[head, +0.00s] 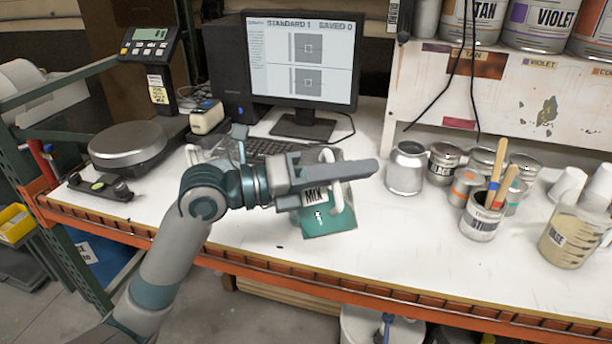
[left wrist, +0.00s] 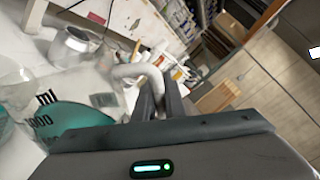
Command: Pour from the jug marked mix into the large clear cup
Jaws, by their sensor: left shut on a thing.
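The jug marked mix (head: 322,222) has clear walls, a MIX label and teal liquid in its lower part. My left gripper (head: 350,172) is shut on its pale handle and holds it over the front middle of the bench, slightly tilted. I cannot tell whether its base touches the bench. In the left wrist view the jug (left wrist: 75,118) shows at the left with printed volume marks, and its curved handle runs to my left gripper's fingers (left wrist: 160,95). I cannot pick out the large clear cup for certain; my arm and the jug hide part of the bench. My right gripper is out of view.
A silver can (head: 406,168) and several paint tins stand right of the jug. A tin of sticks (head: 480,221) and a jug of beige liquid (head: 574,238) stand farther right. A scale (head: 128,142), monitor (head: 302,60) and keyboard (head: 262,147) are behind. The bench between jug and sticks is clear.

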